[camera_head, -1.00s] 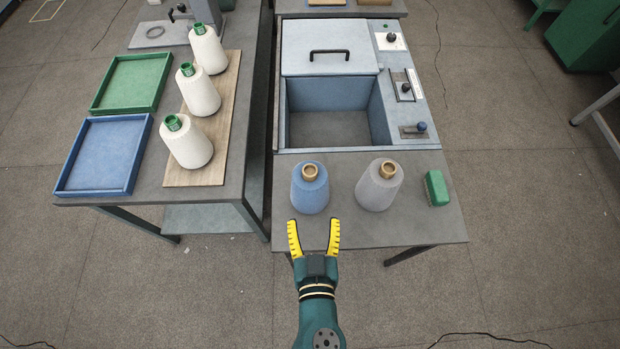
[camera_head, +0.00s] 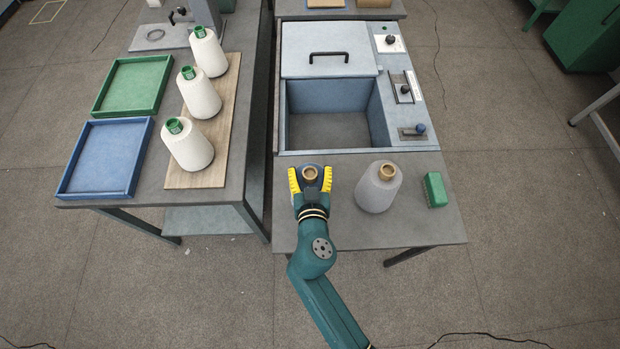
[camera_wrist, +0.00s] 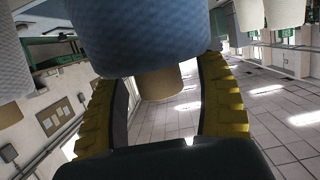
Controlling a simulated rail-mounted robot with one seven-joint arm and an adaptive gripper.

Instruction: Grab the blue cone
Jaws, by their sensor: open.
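The blue cone (camera_wrist: 150,38) fills the upper middle of the wrist view, with its tan tube end (camera_wrist: 160,83) pointing toward my palm. In the head view only its tan top (camera_head: 310,173) shows clearly; my gripper hides most of its blue body. My gripper (camera_head: 310,172) is open, with one yellow finger on each side of the cone's top. In the wrist view the yellow fingers (camera_wrist: 165,85) flank the tube end. I cannot tell whether they touch the cone.
A grey cone (camera_head: 378,188) stands just right of my gripper, with a green brush-like block (camera_head: 435,190) beyond it. Behind is an open blue-grey bin (camera_head: 330,93). On the left table are white cones (camera_head: 187,145), a green tray (camera_head: 132,110) and a blue tray (camera_head: 128,195).

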